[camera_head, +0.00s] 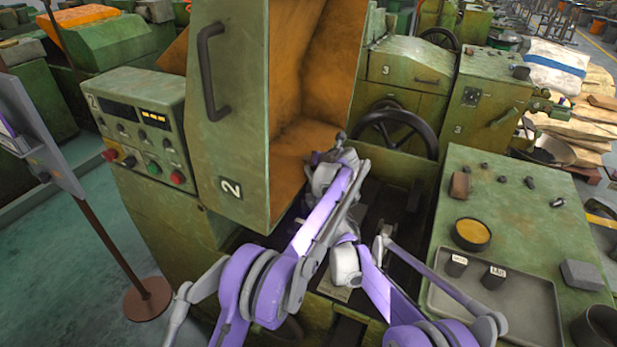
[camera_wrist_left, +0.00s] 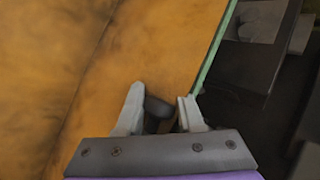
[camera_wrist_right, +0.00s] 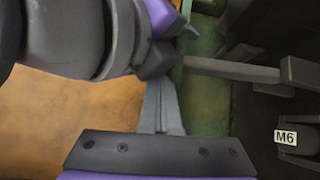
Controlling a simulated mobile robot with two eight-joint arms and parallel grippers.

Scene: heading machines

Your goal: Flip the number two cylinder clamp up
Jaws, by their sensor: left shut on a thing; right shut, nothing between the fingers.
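The machine marked 2 has a green guard (camera_head: 230,130) with an orange inner side; my two arms overlap at its opening in the head view. In the left wrist view my left gripper (camera_wrist_left: 158,108) is shut on a dark knob (camera_wrist_left: 157,106) beside the orange surface. I cannot tell how the knob joins the clamp. In the right wrist view my right gripper (camera_wrist_right: 162,105) is shut and empty, close to a purple and grey arm link of mine. A grey bar with a block end (camera_wrist_right: 235,70) lies beyond its fingertips. The cylinder clamp is not clearly distinguishable.
A control box (camera_head: 140,125) stands at the left of the guard. A green worktop (camera_head: 540,230) at the right carries a grey tray (camera_head: 530,310) and a round yellow-topped tin (camera_head: 471,233). A black handwheel (camera_head: 397,128) is behind my arms.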

